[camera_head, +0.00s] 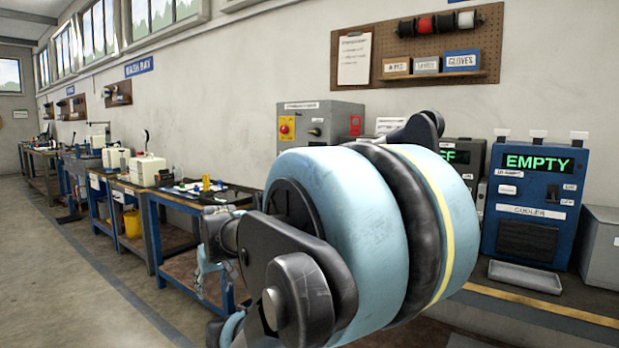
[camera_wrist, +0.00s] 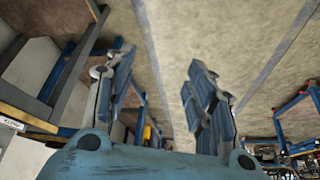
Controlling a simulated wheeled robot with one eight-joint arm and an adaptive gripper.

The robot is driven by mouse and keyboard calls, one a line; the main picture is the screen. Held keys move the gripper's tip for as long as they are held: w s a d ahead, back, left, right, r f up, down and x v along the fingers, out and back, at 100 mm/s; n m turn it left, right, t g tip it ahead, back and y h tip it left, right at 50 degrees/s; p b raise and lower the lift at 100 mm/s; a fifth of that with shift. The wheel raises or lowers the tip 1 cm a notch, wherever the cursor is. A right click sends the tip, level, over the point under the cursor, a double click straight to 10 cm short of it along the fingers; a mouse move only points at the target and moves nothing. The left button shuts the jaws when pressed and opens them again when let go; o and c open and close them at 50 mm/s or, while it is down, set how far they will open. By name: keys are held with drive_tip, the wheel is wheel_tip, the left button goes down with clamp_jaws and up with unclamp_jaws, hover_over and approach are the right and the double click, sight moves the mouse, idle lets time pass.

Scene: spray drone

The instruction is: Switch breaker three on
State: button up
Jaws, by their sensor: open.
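No breaker can be made out for certain in either view.
A blue cooler unit (camera_head: 535,205) reading "EMPTY" stands right, with a metal tray (camera_head: 525,277) before it. A dark unit (camera_head: 462,158) with a green display is partly hidden. A pegboard (camera_head: 417,45) hangs above. Workbenches line the wall leftward; the floor (camera_head: 60,290) at left is clear.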

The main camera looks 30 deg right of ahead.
drive_tip(key=w+d+r+t, duration=0.2)
drive_tip(key=w+r, duration=0.2)
drive_tip(key=w, duration=0.3)
drive_tip(key=w+d+r+t+h, duration=0.1)
drive_tip(key=w+d+r+t, duration=0.15)
drive_tip(key=w, duration=0.45)
drive_tip(key=w+d+r+t, duration=0.2)
drive_tip(key=w+r, duration=0.2)
drive_tip(key=w, duration=0.3)
drive_tip(key=w+d+r+m+t+h, duration=0.1)
drive_tip(key=w+d+r+t+h, duration=0.1)
drive_tip(key=w+d+r, duration=0.35)
drive_tip(key=w+d+r+m+t+h, duration=0.1)
drive_tip(key=w+d+r+t+h, duration=0.15)
drive_tip(key=w+d, duration=0.55)
drive_tip(key=w+d+r+m+t+h, duration=0.15)
drive_tip(key=d+h, duration=0.25)
drive_tip(key=d, duration=0.4)
drive_tip(key=w+d+r+m+t+h, duration=0.1)
drive_tip(key=d+r+m+h, duration=0.1)
drive_tip(key=d+h, duration=0.45)
drive_tip(key=s+d+f+m+g+h, duration=0.2)
drive_tip(key=s+d+m+g+h, duration=0.25)
drive_tip(key=d, duration=0.25)
drive_tip(key=s+d+f+m+g+h, duration=0.3)
drive_tip(key=d+m+g+h, duration=0.1)
drive_tip(key=d+h, duration=0.15)
drive_tip(key=shift+y, duration=0.5)
drive_tip(key=shift+x, duration=3.95)
